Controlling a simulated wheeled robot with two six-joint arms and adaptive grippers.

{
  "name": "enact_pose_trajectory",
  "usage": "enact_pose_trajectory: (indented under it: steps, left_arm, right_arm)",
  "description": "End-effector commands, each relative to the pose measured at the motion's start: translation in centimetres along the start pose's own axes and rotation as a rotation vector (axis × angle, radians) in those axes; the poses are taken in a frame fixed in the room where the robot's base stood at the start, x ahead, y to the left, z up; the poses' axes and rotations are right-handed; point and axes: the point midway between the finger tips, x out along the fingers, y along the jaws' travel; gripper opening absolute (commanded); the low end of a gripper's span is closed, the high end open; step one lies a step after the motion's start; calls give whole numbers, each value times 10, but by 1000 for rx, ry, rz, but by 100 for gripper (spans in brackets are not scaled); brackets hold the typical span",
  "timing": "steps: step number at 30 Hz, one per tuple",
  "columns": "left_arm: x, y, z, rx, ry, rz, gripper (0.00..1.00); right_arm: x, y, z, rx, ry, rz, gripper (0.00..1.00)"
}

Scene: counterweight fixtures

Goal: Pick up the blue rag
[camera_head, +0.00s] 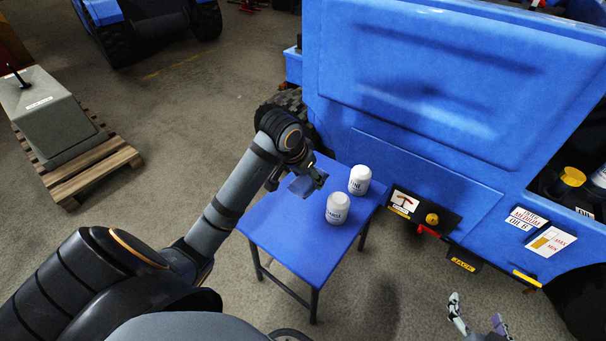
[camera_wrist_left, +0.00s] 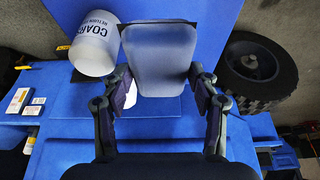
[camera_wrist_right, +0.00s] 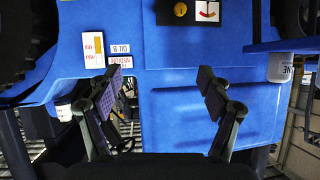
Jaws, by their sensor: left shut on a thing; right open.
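The blue rag (camera_wrist_left: 160,60) shows as a grey-blue rounded rectangle between the fingers of my left gripper (camera_wrist_left: 161,88). My left gripper is shut on it. In the head view the rag (camera_head: 301,187) is partly hidden by the gripper, over the back left of the blue table (camera_head: 290,245). Whether it still touches the table is hard to tell. My right gripper (camera_head: 477,314) is open and empty at the lower right, apart from the table. In the right wrist view its open fingers (camera_wrist_right: 158,84) face the blue machine.
Two white containers, one nearer (camera_head: 338,208) and one farther (camera_head: 359,180), stand on the table right of the rag. A large blue machine (camera_head: 440,110) rises behind. A grey block (camera_head: 45,115) sits on a wooden pallet (camera_head: 95,172) at left. Floor between is clear.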

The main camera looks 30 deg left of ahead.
Motion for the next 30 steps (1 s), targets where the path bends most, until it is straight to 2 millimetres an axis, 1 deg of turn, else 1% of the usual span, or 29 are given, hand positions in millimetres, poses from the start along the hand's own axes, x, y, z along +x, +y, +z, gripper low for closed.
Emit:
enact_pose_trajectory:
  steps: [1, 6, 8, 9, 13, 14, 15, 18, 21, 25, 30]
  left_arm:
    - [-6, 4, -2, -1, 2, 2, 30]
    - [-14, 22, -1, 0, 2, 5, 30]
    - [-17, 29, -1, -2, 2, 6, 30]
    - [-19, 34, -1, -1, 3, 6, 30]
    - [-26, 47, -1, -2, 2, 6, 30]
    - [-28, 50, -1, -3, 2, 6, 30]
    - [-34, 59, -1, -3, 2, 11, 30]
    - [-41, 72, -1, -5, 0, 8, 30]
    - [-43, 81, 0, -3, 3, 6, 30]
    - [-46, 88, 1, -2, 1, 2, 30]
    - [-46, 90, 2, -1, 0, 0, 30]
  right_arm:
    - [-4, -1, 17, 7, -71, -3, 79]
    - [-20, -5, 80, 26, -312, -17, 79]
    - [-29, -7, 101, 33, -394, -23, 79]
    - [-36, -8, 114, 38, -448, -27, 79]
    - [-60, -13, 152, 51, -615, -41, 79]
    - [-64, -14, 156, 52, -644, -43, 79]
    - [-65, -13, 147, 45, -654, -40, 79]
    - [-70, -10, 141, 34, -696, -33, 79]
    - [-72, -9, 140, 29, -721, -29, 79]
    - [-74, -8, 138, 25, -739, -26, 79]
    - [-75, -7, 138, 24, -748, -24, 79]
